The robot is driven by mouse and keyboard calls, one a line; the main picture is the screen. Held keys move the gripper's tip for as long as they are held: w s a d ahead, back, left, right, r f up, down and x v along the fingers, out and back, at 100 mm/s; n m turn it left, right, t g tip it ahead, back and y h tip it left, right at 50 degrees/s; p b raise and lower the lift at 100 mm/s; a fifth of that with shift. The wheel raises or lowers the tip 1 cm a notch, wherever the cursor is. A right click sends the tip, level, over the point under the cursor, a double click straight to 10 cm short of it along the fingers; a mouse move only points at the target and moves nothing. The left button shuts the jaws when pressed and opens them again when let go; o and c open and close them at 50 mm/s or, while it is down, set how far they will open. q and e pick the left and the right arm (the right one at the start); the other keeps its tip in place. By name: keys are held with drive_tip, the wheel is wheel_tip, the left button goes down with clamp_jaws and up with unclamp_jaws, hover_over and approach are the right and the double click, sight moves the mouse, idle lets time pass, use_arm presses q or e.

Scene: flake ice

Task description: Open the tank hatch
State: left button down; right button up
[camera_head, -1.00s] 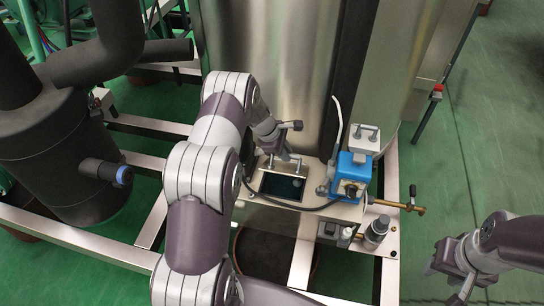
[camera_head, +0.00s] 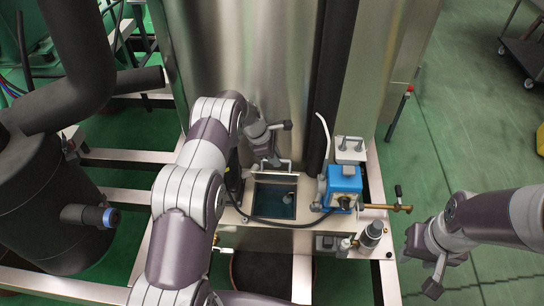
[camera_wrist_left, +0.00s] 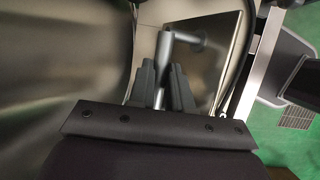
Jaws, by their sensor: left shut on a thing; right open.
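The tank hatch lid (camera_head: 277,177) is raised at the back edge of its opening and shows nearly edge-on in the head view. The rectangular opening (camera_head: 274,201) shows dark water and a pale round thing inside. My left gripper (camera_head: 275,162) is at the lid's metal handle (camera_head: 290,165). In the left wrist view, my left gripper's fingers (camera_wrist_left: 164,88) are shut on the handle bar (camera_wrist_left: 165,52), with the shiny lid panel (camera_wrist_left: 207,75) behind. My right gripper (camera_head: 420,264) is open and empty, low at the right, apart from the tank.
A blue valve box (camera_head: 344,180) stands right of the opening, with a brass pipe (camera_head: 385,207) reaching right. A black cable (camera_head: 262,220) crosses in front of the opening. The tall steel tank (camera_head: 250,60) rises behind.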

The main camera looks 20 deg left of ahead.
use_arm(q)
drive_tip(key=shift+s+f, duration=0.25)
drive_tip(key=shift+f, duration=0.05)
drive_tip(key=c, duration=1.4)
unclamp_jaws()
drive_tip(key=o, duration=0.3)
drive_tip(key=shift+w, duration=0.1)
drive_tip(key=shift+o, duration=0.2)
drive_tip(key=shift+w+a, duration=0.1)
drive_tip(key=shift+r, duration=0.1)
drive_tip(key=shift+a+r, duration=0.1)
drive_tip(key=shift+r, duration=0.25)
drive_tip(key=v, duration=1.1)
drive_tip(key=shift+a+r, duration=0.25)
drive_tip(key=shift+r, duration=0.1)
